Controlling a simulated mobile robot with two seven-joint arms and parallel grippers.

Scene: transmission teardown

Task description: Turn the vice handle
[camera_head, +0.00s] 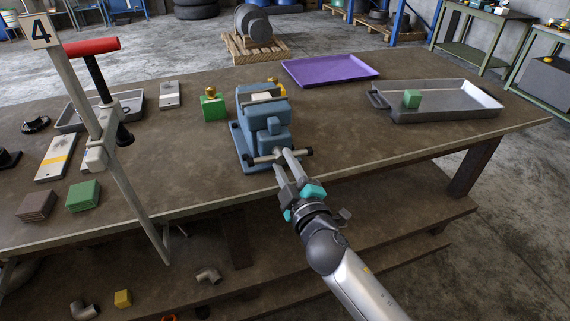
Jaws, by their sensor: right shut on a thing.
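The blue vice (266,131) stands on the workbench near the middle, close to the front edge. Its handle (264,158) is a short bar with dark end knobs at the front of the vice, lying nearly level. My right gripper (283,162) reaches up from the lower right, and its fingers are shut on the handle bar, right of its middle. Something pale with a yellow top (262,97) sits between the vice jaws; its full shape is hidden. My left gripper is not in view.
A purple tray (330,70) and a grey metal tray (440,114) with a green block (412,98) lie right of the vice. A green block with a brass top (213,106) stands to its left.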

